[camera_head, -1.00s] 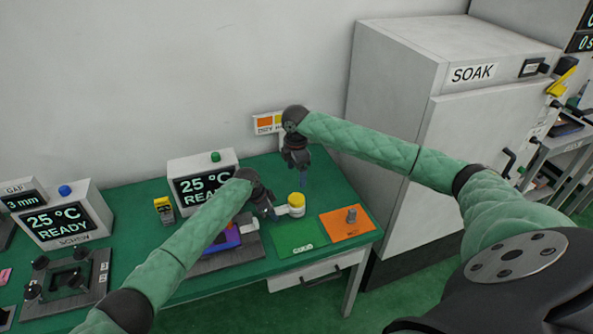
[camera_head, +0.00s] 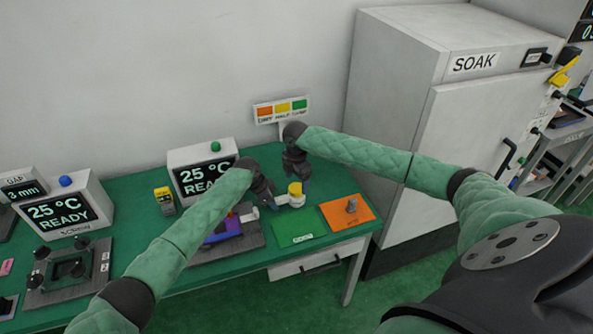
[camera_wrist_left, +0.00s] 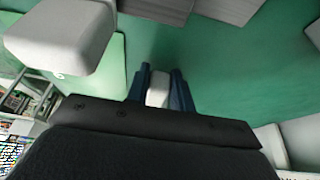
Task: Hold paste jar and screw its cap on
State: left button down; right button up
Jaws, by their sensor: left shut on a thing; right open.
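The paste jar (camera_head: 294,202) is white and upright at the back edge of the green card on the table, with a yellow cap (camera_head: 294,187) at its top. I cannot tell how tightly the cap sits. My left gripper (camera_head: 275,204) is shut on a white part at the jar's left side; in the left wrist view its blue fingers (camera_wrist_left: 158,90) hold a white piece between them. My right gripper (camera_head: 299,184) is open, pointing down, with its fingers at the yellow cap. Whether they touch it is hard to tell.
A green card (camera_head: 299,229) and an orange card (camera_head: 348,213) with a small grey part (camera_head: 352,204) lie at the table's front right. A display box (camera_head: 203,160) stands behind my left arm. The large SOAK cabinet (camera_head: 440,110) stands at the right.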

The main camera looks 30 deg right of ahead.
aim_at(296, 187)
jog(key=shift+f, duration=1.45)
jog(key=c, duration=1.1)
jog(key=shift+o, duration=0.2)
jog(key=m, duration=0.5)
jog(key=shift+m, duration=0.4)
jog(key=m, duration=1.1)
jog(key=shift+m, duration=0.4)
jog(key=m, duration=0.5)
jog(key=o, duration=1.1)
